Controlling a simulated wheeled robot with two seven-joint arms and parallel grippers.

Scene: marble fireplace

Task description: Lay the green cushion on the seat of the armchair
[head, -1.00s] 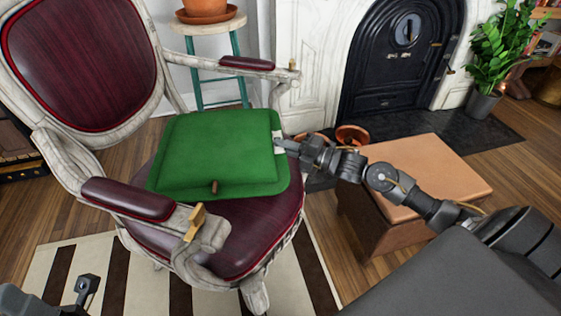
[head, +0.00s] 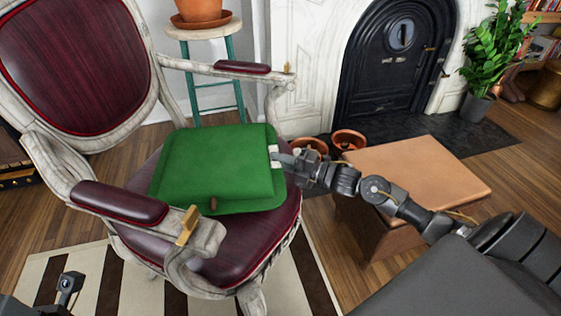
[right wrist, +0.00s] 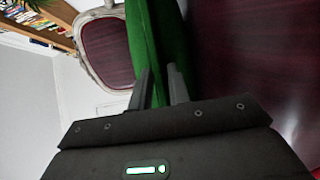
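The green cushion (head: 218,168) lies roughly flat over the seat (head: 240,240) of the armchair, with a brown tab on its near edge. In the head view I cannot tell whether it touches the seat. My right gripper (head: 278,158) is shut on the cushion's right edge, by a white patch. In the right wrist view, the fingers (right wrist: 160,88) pinch the green cushion edge (right wrist: 158,40), with the dark red seat (right wrist: 250,60) close beside it. My left gripper (head: 69,287) shows only in part at the lower left, away from the chair; its opening is unclear.
The armrests (head: 118,203) flank the seat; the far one (head: 242,67) is beyond the cushion. A tan-topped low table (head: 420,175) stands under my right arm. Terracotta pots (head: 348,139) sit behind it. A stool (head: 203,32) with a pot stands behind the chair.

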